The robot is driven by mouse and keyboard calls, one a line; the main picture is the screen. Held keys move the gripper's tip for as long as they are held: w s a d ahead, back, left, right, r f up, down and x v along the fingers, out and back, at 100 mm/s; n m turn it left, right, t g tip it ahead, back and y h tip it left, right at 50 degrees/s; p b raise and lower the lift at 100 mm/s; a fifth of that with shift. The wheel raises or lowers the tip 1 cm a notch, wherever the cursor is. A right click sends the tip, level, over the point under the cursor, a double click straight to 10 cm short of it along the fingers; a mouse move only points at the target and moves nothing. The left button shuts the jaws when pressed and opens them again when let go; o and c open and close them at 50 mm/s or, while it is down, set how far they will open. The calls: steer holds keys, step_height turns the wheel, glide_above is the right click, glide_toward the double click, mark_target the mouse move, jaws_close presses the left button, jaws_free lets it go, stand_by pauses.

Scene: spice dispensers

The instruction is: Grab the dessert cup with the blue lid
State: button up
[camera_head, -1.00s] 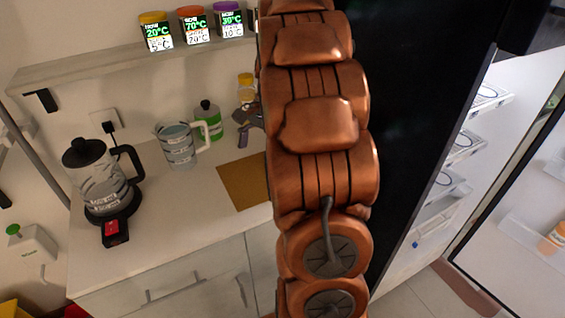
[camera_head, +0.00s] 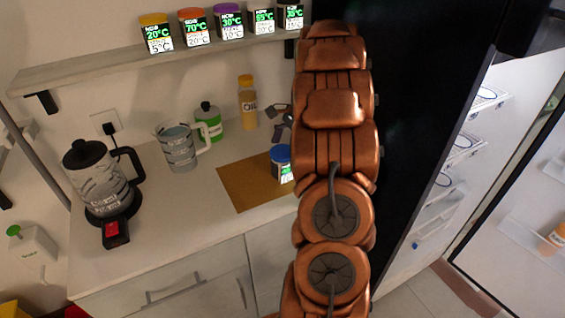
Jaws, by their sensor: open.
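The dessert cup with the blue lid (camera_head: 281,154) stands upright on the brown mat (camera_head: 240,187) on the counter. My copper arm hides its right side. My gripper (camera_head: 279,122), dark grey, shows only in part at the left edge of the arm, above and behind the cup in the picture. It is open, with no object seen between its fingers, and it appears apart from the cup. The rest of the gripper is hidden by my arm.
An oil bottle (camera_head: 248,104), a green bottle (camera_head: 209,123), a measuring jug (camera_head: 180,148) and a kettle (camera_head: 97,180) stand on the counter. Several lidded jars, including a yellow-lidded one (camera_head: 156,35), line the shelf (camera_head: 85,70). An open fridge is at right.

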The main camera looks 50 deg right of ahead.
mark_target(280, 164)
steer(key=shift+p+x, duration=0.75)
steer(key=shift+x, duration=1.75)
steer(key=shift+a, duration=0.1)
steer(key=shift+c, duration=0.3)
steer(key=shift+s, duration=0.1)
steer(key=c, duration=1.2)
